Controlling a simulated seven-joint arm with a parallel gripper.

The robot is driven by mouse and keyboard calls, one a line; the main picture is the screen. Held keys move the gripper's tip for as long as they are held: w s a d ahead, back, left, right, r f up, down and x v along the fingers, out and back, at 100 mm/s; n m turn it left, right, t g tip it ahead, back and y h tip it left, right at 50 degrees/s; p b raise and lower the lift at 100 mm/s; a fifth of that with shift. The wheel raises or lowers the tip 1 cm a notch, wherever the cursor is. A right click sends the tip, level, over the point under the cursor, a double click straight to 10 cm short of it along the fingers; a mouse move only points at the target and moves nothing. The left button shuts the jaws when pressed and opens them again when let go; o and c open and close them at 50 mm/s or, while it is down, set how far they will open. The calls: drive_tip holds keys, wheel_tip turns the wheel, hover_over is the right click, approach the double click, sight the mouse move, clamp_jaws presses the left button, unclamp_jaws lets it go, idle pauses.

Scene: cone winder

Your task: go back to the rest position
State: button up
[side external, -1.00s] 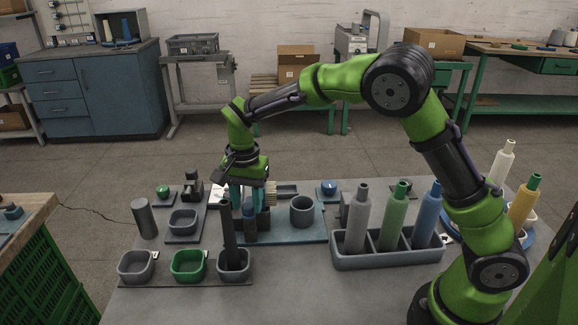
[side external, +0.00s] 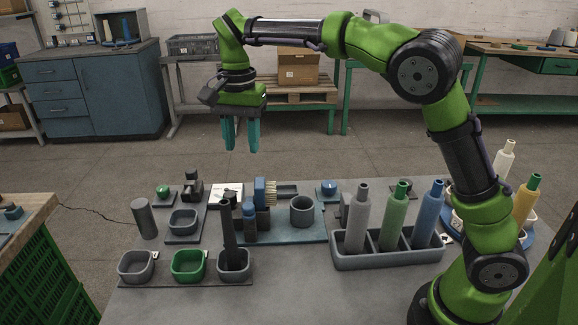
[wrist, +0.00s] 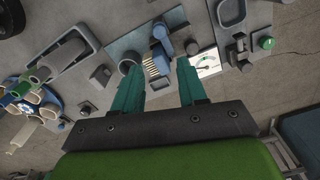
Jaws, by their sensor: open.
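My gripper (side external: 240,148) hangs above the far part of the grey table (side external: 290,285), pointing down. Its teal fingers are apart with nothing between them. The wrist view also shows the gripper (wrist: 158,80) open, with the brush and the blue pieces on the table well below the fingers. The brush (side external: 271,192) with pale bristles stands beside a blue block (side external: 260,192) on the teal plate (side external: 290,230).
A grey rack (side external: 390,257) holds grey, green and blue bobbins upright. Several small bins, including a green one (side external: 188,265), sit at the front left. A tall dark rod (side external: 228,225) stands in a bin. A grey cup (side external: 302,211) stands on the plate. The air around my gripper is clear.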

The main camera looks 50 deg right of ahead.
drive_tip(key=shift+r, duration=0.7)
drive_tip(key=s+d+f+n+t+y, duration=0.1)
drive_tip(key=s+d+n+t, duration=0.1)
drive_tip(key=s, duration=0.9)
drive_tip(key=s+d+f+n+t+y, duration=0.1)
drive_tip(key=s+n+t, duration=0.4)
drive_tip(key=s, duration=0.6)
drive_tip(key=d+f+n, duration=0.1)
drive_tip(key=d, duration=0.1)
drive_tip(key=shift+s+d+f, duration=0.15)
drive_tip(key=shift+s+d, duration=0.15)
drive_tip(key=shift+s, duration=0.1)
